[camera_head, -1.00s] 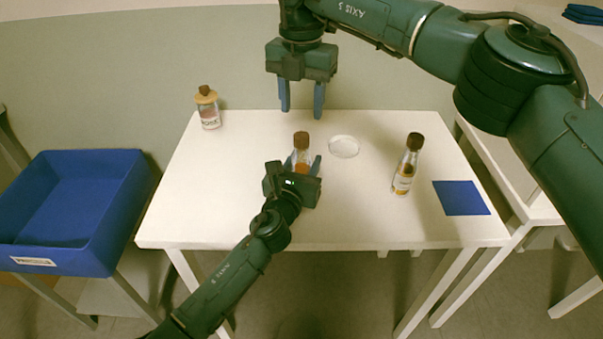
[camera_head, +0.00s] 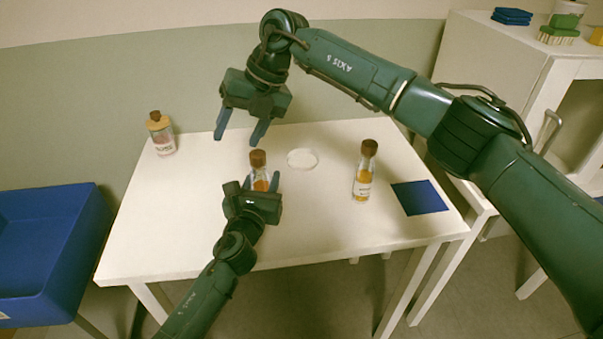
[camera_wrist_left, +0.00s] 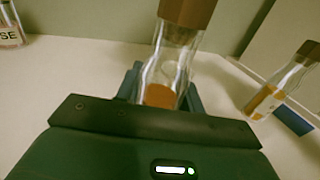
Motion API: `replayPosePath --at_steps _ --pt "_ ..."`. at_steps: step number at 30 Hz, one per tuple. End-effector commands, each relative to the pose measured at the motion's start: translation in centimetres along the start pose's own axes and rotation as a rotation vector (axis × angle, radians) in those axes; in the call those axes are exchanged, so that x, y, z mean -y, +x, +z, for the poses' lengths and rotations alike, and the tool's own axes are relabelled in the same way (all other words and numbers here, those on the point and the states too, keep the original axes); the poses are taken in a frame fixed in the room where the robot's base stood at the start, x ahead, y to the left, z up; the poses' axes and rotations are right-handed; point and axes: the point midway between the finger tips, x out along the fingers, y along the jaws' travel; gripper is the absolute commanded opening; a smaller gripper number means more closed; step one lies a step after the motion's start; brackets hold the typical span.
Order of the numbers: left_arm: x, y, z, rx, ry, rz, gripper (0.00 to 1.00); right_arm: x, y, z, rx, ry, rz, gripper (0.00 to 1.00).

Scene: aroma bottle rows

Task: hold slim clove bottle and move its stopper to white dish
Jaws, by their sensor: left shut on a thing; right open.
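My left gripper (camera_head: 261,188) is shut around the body of this bottle (camera_wrist_left: 174,72), below the stopper. In the left wrist view its brown stopper (camera_wrist_left: 187,10) sits in the neck; the label's name is not readable. My right gripper (camera_head: 242,132) is open and empty, above and slightly left of the held bottle's stopper. The white dish (camera_head: 302,159) lies on the table just right of the held bottle and looks empty.
Another stoppered bottle (camera_head: 364,172) stands to the right, beside a blue square mat (camera_head: 419,198). A wider bottle (camera_head: 161,136) stands at the table's back left corner. A blue bin (camera_head: 45,262) is at the left. The table's front (camera_head: 200,245) is largely clear.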

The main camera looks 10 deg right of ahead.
Motion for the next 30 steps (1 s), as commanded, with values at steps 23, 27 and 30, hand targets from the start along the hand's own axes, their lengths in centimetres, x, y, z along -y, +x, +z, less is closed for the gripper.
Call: replayPosePath --at_steps 23,27,30 --pt "0.0 0.0 -0.1 -0.001 0.000 0.000 0.00 8.8 -0.4 -6.5 0.906 -0.779 0.147 0.54" --pt "0.0 0.0 -0.1 -0.001 0.000 0.000 0.00 9.4 -0.4 -8.5 1.012 -0.762 0.097 0.54" --pt "0.0 0.0 -0.1 -0.001 0.000 0.000 0.00 9.7 -0.6 -9.7 1.064 -0.747 0.072 0.54"
